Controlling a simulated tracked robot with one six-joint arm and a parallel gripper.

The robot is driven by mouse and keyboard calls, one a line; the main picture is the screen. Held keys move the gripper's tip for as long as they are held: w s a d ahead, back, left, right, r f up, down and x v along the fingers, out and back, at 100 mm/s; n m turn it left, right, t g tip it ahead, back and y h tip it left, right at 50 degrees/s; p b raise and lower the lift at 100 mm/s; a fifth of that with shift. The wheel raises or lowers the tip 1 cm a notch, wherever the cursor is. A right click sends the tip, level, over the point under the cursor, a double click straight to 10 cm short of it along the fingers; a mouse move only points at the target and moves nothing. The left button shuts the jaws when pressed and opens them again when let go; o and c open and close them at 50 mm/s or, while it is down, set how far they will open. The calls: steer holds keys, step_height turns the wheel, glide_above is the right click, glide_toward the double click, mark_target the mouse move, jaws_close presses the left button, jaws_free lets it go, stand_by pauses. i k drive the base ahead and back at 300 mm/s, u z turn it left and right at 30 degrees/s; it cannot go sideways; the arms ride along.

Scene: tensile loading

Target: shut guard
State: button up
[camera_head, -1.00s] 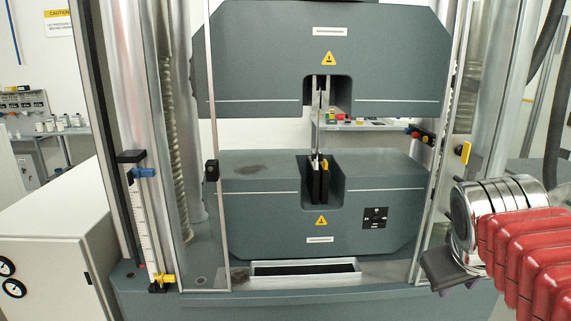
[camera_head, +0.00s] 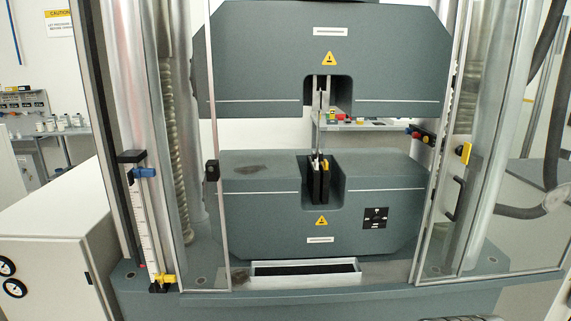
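The guard of the testing machine shows as clear panels in metal frames. The left guard panel (camera_head: 217,235) has its inner edge left of the grips, with a small black catch (camera_head: 211,170) on it. The right guard panel (camera_head: 515,235) has its inner edge right of the grips. A black handle (camera_head: 457,198) and a yellow catch (camera_head: 464,152) show there. A wide gap lies between the two inner edges, so the guard stands open. My gripper is not in view; only a sliver of my arm shows at the bottom edge, right of centre.
In the gap are the upper crosshead (camera_head: 260,60) and the lower block (camera_head: 265,215), with grip jaws and a thin strip between them. A white-rimmed tray (camera_head: 305,282) lies in front. A white cabinet (camera_head: 50,235) stands at left. Dark hoses (camera_head: 552,110) hang at right.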

mark_target(451, 187)
steer(key=z, duration=1.3)
steer(key=i, duration=1.15)
steer(key=u, duration=0.65)
